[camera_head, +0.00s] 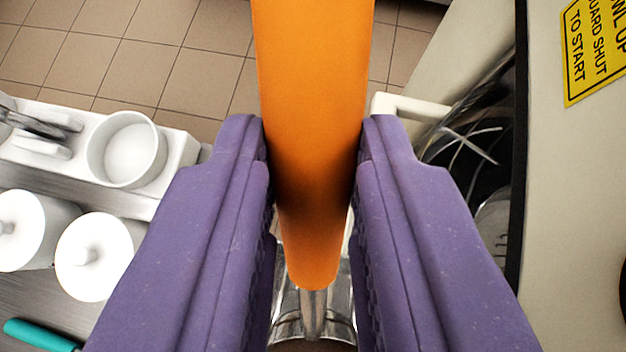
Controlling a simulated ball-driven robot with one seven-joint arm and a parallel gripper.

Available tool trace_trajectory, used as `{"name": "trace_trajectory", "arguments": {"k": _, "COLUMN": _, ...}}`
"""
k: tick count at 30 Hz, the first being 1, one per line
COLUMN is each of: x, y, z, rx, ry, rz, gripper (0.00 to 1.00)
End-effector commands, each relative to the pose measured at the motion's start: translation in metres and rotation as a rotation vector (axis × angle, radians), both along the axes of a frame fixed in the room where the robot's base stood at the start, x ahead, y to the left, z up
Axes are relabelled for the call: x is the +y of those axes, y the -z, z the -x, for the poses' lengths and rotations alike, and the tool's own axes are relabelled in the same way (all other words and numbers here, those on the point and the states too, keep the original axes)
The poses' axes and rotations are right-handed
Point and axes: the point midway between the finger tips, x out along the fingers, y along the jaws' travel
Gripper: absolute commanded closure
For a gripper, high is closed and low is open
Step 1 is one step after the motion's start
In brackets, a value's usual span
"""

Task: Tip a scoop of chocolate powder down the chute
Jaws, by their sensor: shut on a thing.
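My gripper (314,165) has two purple fingers, closed on a thick orange handle (315,80) that runs from the top edge down between them. The handle ends at a shiny metal part, apparently the scoop (314,305), at the bottom centre. A little brown shows inside it at the bottom edge. Most of the scoop is hidden by the fingers and cut off by the frame, so its fill cannot be told. I cannot make out the chute.
A cream machine (570,180) with a yellow sign (597,45) stands close at right, with wire parts in a dark opening (470,150). At left are a white holder with a round cup (127,150), white lidded pots (95,258) and a teal handle (40,335). Tiled floor lies beyond.

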Motion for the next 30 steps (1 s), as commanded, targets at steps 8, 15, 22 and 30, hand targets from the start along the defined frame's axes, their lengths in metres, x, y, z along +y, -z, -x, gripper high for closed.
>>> {"name": "trace_trajectory", "arguments": {"k": 8, "x": 0.001, "y": 0.002, "z": 0.011, "rx": -0.097, "ry": 0.0, "rz": 0.01, "gripper": 1.0}}
{"name": "trace_trajectory", "arguments": {"k": 15, "x": 0.002, "y": -0.001, "z": 0.02, "rx": -0.179, "ry": 0.001, "rz": 0.018, "gripper": 1.0}}
{"name": "trace_trajectory", "arguments": {"k": 22, "x": 0.003, "y": -0.011, "z": 0.036, "rx": -0.319, "ry": 0.004, "rz": 0.033, "gripper": 1.0}}
{"name": "trace_trajectory", "arguments": {"k": 30, "x": 0.004, "y": -0.013, "z": 0.042, "rx": -0.375, "ry": 0.0, "rz": 0.039, "gripper": 1.0}}
